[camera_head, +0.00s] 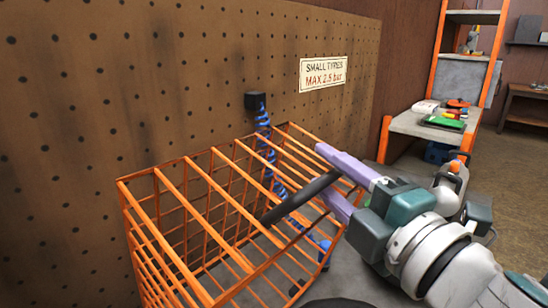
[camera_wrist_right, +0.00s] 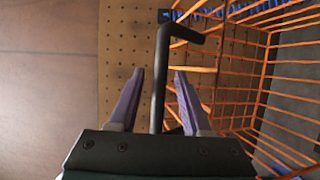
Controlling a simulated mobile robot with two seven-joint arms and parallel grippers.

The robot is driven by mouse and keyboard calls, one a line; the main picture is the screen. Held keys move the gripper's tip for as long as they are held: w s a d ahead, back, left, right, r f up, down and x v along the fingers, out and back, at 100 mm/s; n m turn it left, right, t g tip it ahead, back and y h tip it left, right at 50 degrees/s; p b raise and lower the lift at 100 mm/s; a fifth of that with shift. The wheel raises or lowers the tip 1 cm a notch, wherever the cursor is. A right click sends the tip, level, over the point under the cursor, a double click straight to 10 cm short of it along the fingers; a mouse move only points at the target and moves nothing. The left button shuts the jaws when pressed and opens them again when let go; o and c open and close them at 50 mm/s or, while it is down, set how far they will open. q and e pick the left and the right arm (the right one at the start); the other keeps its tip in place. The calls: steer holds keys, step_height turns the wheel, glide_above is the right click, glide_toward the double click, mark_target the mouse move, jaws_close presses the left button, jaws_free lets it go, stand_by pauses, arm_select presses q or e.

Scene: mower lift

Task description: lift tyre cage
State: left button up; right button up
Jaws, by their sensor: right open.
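The tyre cage (camera_head: 183,210) is an orange wire-bar cage in front of the pegboard wall, and its bars also show at right in the right wrist view (camera_wrist_right: 270,80). A black bent handle bar (camera_head: 290,202) slopes across the cage's right part. My right gripper (camera_head: 322,170) has purple fingers and is open at the cage's right end. In the right wrist view the black bar (camera_wrist_right: 158,90) runs between the spread fingers (camera_wrist_right: 160,72), with gaps visible on both sides. My left gripper is not in view.
A blue coiled hose (camera_head: 264,135) hangs from a black box (camera_head: 255,100) on the pegboard (camera_head: 150,80) into the cage. A sign (camera_head: 323,73) reads "SMALL TYRES MAX 2.5 bar". A workbench (camera_head: 405,124) holding small items stands at the back right. Open floor (camera_head: 520,190) lies at right.

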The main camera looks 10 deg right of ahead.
steer(key=shift+x, duration=1.45)
steer(key=shift+c, duration=0.2)
jaws_close()
